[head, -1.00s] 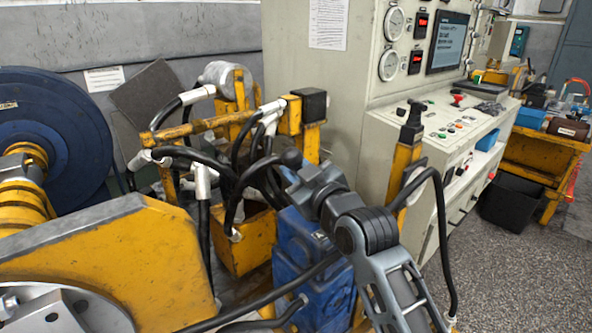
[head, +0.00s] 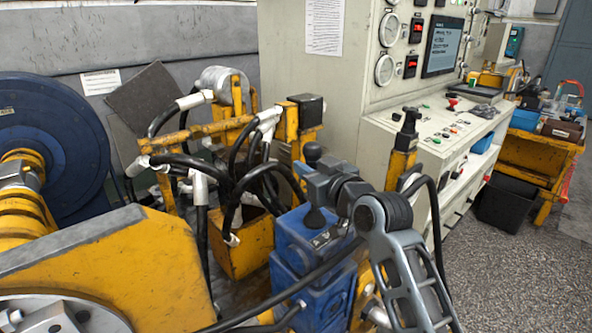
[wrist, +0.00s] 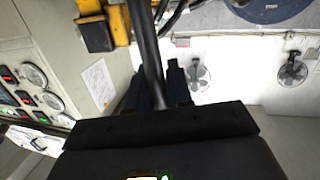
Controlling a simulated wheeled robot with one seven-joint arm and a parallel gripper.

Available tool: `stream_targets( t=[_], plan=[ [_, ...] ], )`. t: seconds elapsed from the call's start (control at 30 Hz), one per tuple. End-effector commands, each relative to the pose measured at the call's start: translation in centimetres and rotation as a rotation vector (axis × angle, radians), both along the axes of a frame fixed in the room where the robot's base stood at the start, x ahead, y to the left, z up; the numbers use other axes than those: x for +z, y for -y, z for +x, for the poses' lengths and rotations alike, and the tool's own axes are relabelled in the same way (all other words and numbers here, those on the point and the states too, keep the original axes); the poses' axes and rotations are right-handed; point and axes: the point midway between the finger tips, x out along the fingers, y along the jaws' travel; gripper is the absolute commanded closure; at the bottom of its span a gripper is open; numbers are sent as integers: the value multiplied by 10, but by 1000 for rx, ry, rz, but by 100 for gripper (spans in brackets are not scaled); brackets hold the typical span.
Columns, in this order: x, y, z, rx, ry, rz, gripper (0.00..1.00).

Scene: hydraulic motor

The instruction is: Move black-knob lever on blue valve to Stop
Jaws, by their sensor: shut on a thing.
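The blue valve (head: 292,247) stands at the lower middle of the head view, with a black boot (head: 315,218) on its top. The lever's black knob (head: 312,151) stands above my gripper (head: 308,180), which is shut on the lever just under the knob. My gripper hides most of the lever's shaft in the head view. In the wrist view the dark lever rod (wrist: 149,55) runs down between the two fingers of my gripper (wrist: 155,75). I see no readable Stop mark.
Black hoses (head: 235,190) and a yellow frame (head: 200,130) crowd the left of the valve. A yellow machine body (head: 130,265) lies at the lower left. A yellow post (head: 402,160) and the control console (head: 440,150) stand to the right. Open floor (head: 520,270) shows at the right.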

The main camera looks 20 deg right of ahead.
Motion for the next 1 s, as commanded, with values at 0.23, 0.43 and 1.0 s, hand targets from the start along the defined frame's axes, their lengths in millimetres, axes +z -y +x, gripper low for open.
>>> stream_targets(
  t=[0.23, 0.43, 1.0],
  plan=[
    [0, 10, 3, 0, -26, 82, 100],
    [0, 10, 3, 0, -25, 80, 76],
    [0, 12, -9, -1, -24, 78, 59]
  ],
)
